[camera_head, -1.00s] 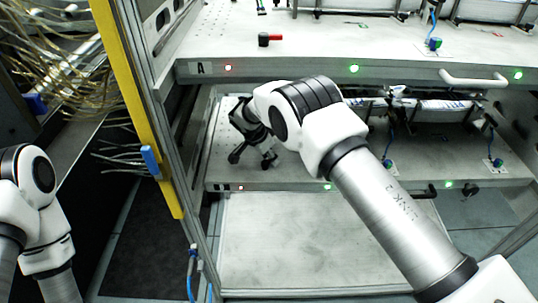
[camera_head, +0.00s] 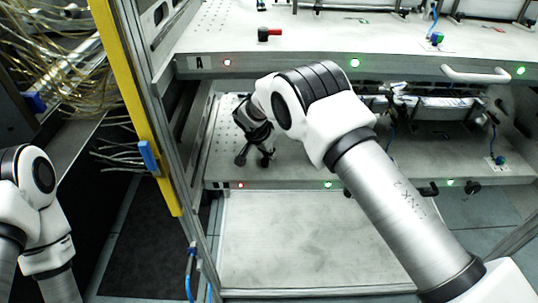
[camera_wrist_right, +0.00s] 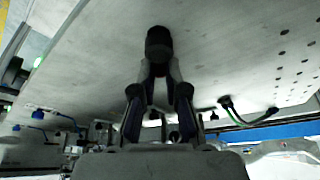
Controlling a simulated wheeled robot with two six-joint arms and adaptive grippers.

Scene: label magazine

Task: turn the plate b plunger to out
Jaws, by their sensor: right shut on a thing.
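Plate B (camera_head: 300,172) is the lower shelf, with a red light (camera_head: 240,185) at its front left. My right gripper (camera_head: 254,161) is over its left part, fingers down. In the right wrist view the two fingers of the gripper (camera_wrist_right: 160,75) converge on a dark, rounded knob (camera_wrist_right: 158,42), which looks like the plate B plunger. The gripper is shut on it. The plunger is not clear in the head view, where the gripper covers it, and I cannot tell which way it is turned. My left arm shows at the left edge; its gripper is out of view.
Plate A (camera_head: 310,66) lies above, with a plunger with a red handle (camera_head: 270,35) on it and a white pull handle (camera_head: 474,76) at its front. A yellow post (camera_head: 130,100) and loose cables (camera_head: 50,65) stand left. Label rolls (camera_head: 445,106) sit at the right on plate B.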

